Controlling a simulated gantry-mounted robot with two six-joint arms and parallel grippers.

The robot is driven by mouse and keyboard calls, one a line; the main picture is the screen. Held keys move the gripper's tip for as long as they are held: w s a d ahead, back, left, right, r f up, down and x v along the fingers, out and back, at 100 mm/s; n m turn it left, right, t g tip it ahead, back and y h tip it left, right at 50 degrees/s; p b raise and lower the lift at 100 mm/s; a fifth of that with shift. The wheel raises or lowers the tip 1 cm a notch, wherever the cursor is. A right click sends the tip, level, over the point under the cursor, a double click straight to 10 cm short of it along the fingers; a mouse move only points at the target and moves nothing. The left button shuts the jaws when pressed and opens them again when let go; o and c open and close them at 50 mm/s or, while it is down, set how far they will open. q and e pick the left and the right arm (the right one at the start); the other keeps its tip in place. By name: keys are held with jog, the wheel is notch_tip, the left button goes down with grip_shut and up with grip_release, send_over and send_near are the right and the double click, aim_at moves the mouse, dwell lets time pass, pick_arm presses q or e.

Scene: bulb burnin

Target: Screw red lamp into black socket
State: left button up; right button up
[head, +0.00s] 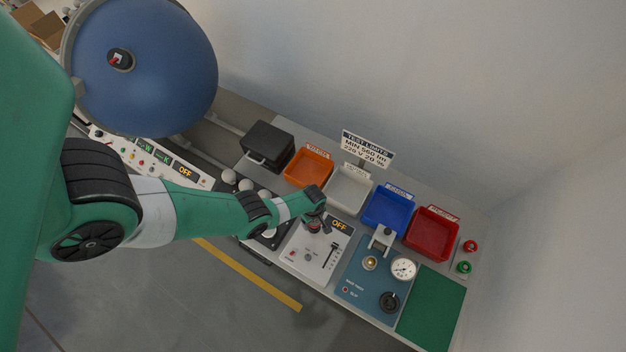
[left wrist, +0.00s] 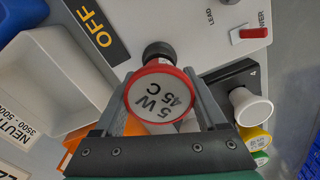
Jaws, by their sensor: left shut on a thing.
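The red lamp (left wrist: 160,95) has a red rim and a pale face marked "5 W 45 C". It sits between the two fingers of my left gripper (left wrist: 163,110), which is shut on it. The black socket (left wrist: 157,50) shows just behind the lamp's top edge, on the light grey panel. The lamp covers part of it, so I cannot tell how far the lamp's base is in. In the head view my left gripper (head: 314,213) is over the grey test panel, beside the OFF display, and hides most of the lamp and socket. My right gripper is not in view.
The grey panel (head: 305,265) has an OFF display (head: 339,225) and a slider. Orange (head: 307,169), white (head: 348,190), blue (head: 386,209) and red (head: 431,229) bins stand behind it. A black block (left wrist: 232,76) holds a white lamp (left wrist: 250,108) near the gripper.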

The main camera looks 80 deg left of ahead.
pick_arm(q)
jog(key=m, duration=0.5)
jog(key=shift+w+m, duration=0.1)
jog(key=shift+m, duration=0.3)
jog(key=m, duration=0.6)
jog(key=shift+w+d, duration=0.15)
jog(key=m, duration=0.6)
jog(key=shift+w+d+m, duration=0.1)
jog(key=shift+m, duration=0.2)
jog(key=m, duration=0.4)
jog(key=shift+w+d+m, duration=0.1)
jog(key=shift+m, duration=0.2)
jog(key=o, duration=1.3)
jog(key=shift+c, duration=0.2)
